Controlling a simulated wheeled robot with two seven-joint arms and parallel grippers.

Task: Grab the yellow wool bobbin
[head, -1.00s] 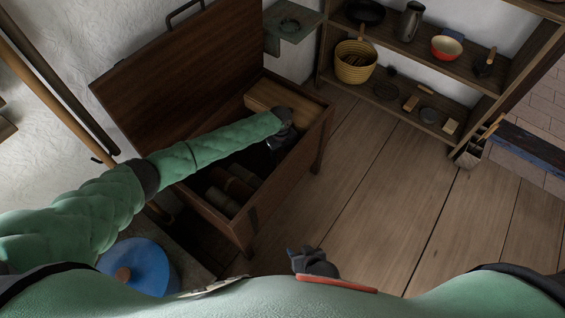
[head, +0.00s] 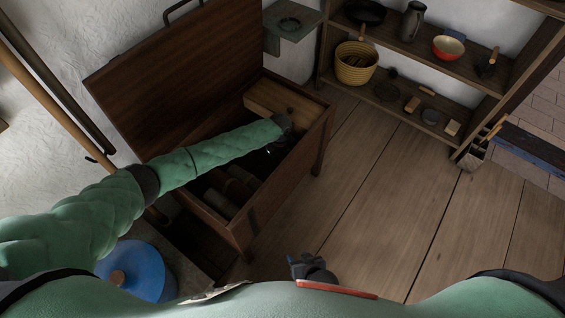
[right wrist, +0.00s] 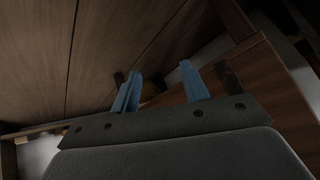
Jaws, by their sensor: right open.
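I cannot make out a yellow wool bobbin in either view. An open wooden chest (head: 318,124) stands at the centre left of the head view, and its inside is dark. Several dull rolls or spools (head: 240,180) lie in it, their colours hard to tell. My left arm reaches over the chest's near side, and my left gripper (head: 270,149) is down inside; its fingers are in shadow. My right gripper (head: 292,261) is at the bottom of the head view, outside the chest. Its two blue fingers stand apart and empty in the right wrist view (right wrist: 160,88).
The chest's raised lid (head: 185,75) leans back toward the wall. A shelf (head: 465,82) at the top right holds a yellow basket (head: 356,64), a red bowl (head: 448,47) and brushes. A blue round lid (head: 143,270) is at lower left. The plank floor (head: 390,190) is clear.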

